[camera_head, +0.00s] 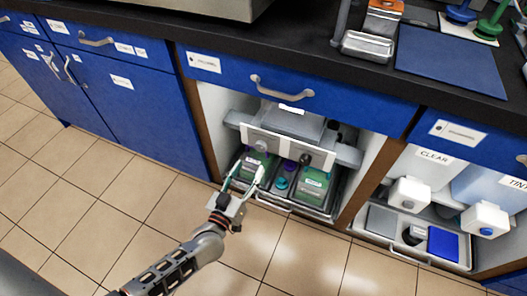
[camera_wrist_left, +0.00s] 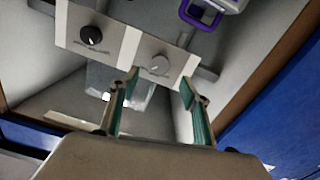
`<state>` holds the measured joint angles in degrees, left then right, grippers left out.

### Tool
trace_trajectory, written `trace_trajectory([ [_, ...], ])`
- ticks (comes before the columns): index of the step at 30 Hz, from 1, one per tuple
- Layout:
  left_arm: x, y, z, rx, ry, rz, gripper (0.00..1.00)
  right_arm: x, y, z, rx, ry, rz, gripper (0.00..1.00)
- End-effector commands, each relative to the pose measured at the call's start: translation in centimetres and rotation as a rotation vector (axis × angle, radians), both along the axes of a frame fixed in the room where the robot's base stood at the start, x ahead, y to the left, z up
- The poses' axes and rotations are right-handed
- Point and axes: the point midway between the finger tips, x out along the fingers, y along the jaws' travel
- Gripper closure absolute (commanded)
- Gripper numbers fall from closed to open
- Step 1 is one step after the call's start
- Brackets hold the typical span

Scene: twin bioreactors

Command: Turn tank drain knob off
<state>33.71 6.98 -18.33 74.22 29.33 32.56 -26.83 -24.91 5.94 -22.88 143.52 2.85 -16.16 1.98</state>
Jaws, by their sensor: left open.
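A white panel (camera_head: 285,152) in the open cabinet bay carries two knobs: a light grey one (camera_head: 262,146) at left and a black one (camera_head: 304,158) at right. In the left wrist view the black knob (camera_wrist_left: 91,35) is at left and the grey knob (camera_wrist_left: 160,65) is near the middle. Labels under the knobs are too small to read, so I cannot tell which is the tank drain knob. My left gripper (camera_head: 249,167) is open and empty in front of the panel. In the wrist view its fingertips (camera_wrist_left: 160,79) lie on either side of the grey knob, apparently without touching it.
Green-sided containers (camera_head: 314,188) sit in a tray below the panel. Wooden cabinet edges flank the bay, with a blue drawer (camera_head: 330,100) above it. At right, another bay holds white dispensers (camera_head: 409,193). Tiled floor (camera_head: 100,210) is clear at left.

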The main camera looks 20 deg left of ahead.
Motion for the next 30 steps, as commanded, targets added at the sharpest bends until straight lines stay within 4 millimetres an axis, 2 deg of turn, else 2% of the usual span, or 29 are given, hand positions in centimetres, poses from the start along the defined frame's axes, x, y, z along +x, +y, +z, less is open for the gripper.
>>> trace_trajectory([
  [1, 0.2, 0.1, -0.4, -0.003, 0.0, 0.005, 0.53, 0.0, 0.0, -0.2, 0.006, 0.005, -0.003, 0.6],
  [5, 1.4, 0.1, 0.0, -0.004, -0.009, 0.008, 0.53, 0.0, 0.3, -0.1, 0.029, 0.007, -0.01, 0.6],
  [18, 7.2, -0.1, -0.2, -0.004, -0.006, 0.006, 0.53, -0.8, 2.1, -0.6, 0.19, 0.052, -0.066, 0.6],
  [24, 8.1, -0.2, 0.0, -0.003, -0.007, 0.005, 0.53, -0.8, 2.4, -0.5, 0.217, 0.058, -0.075, 0.6],
  [30, 8.2, -0.2, 0.1, -0.003, -0.008, 0.006, 0.53, -0.8, 2.4, -0.4, 0.22, 0.055, -0.076, 0.6],
])
